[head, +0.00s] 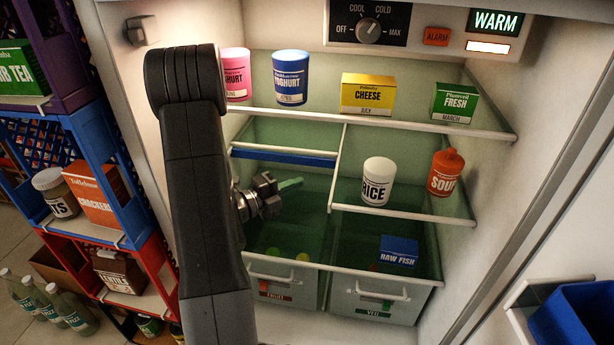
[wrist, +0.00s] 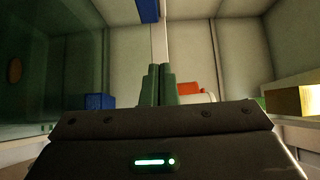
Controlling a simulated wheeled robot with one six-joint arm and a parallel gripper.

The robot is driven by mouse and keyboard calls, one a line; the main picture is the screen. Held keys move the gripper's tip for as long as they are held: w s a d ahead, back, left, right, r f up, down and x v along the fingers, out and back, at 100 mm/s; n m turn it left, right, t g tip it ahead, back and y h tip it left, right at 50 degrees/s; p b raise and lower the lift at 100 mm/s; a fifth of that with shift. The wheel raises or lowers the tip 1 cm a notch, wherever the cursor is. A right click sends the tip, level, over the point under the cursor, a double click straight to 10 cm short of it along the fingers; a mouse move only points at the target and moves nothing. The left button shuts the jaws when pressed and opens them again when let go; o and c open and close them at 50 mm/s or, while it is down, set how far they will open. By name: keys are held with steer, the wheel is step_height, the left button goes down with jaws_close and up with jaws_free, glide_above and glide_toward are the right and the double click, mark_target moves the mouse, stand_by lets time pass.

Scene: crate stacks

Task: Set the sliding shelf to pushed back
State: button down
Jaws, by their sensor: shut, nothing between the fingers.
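The sliding shelf is the left half shelf in the fridge, with a white rail and a blue front edge (head: 283,157). That edge sits well behind the front edge of the fixed right half shelf (head: 400,212), so the shelf appears pushed back. My gripper (head: 290,184) is inside the fridge, lower than the blue edge and in front of it, with a visible gap. Its green fingers point right and are shut and empty. In the wrist view the closed fingers (wrist: 158,85) stand upright, and a blue strip (wrist: 148,10), probably the shelf edge, shows above them.
A rice jar (head: 377,182) and a soup bottle (head: 445,172) stand on the right half shelf. The top shelf holds yoghurts (head: 290,78), cheese (head: 367,94) and a fresh carton (head: 455,103). Crate stacks (head: 78,137) stand left.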

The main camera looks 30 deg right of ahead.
steer(key=shift+s+a, duration=0.15)
steer(key=shift+a, duration=0.5)
